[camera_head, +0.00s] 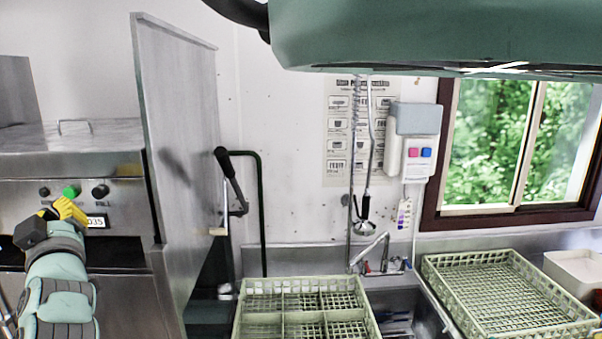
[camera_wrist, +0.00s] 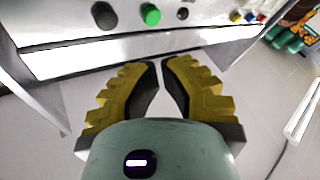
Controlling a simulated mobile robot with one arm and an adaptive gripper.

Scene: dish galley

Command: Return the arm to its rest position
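My gripper (camera_head: 62,212) is at the lower left of the head view, in front of the steel appliance (camera_head: 95,135). It also shows in the wrist view (camera_wrist: 160,65), where its yellow stepped fingers with dark inner pads come together at the tips. Only a thin gap shows there, and nothing is held. My green forearm leads down out of the head view. The appliance's front panel, with a green button (camera_wrist: 151,14) and dark knobs, lies beyond the fingertips in the wrist view.
A tall steel panel (camera_head: 180,140) stands right of my gripper. A compartmented dish rack (camera_head: 305,312) stands near the sink tap (camera_head: 372,255), and another rack (camera_head: 510,295) is at right. A large green part of my body crosses the top right.

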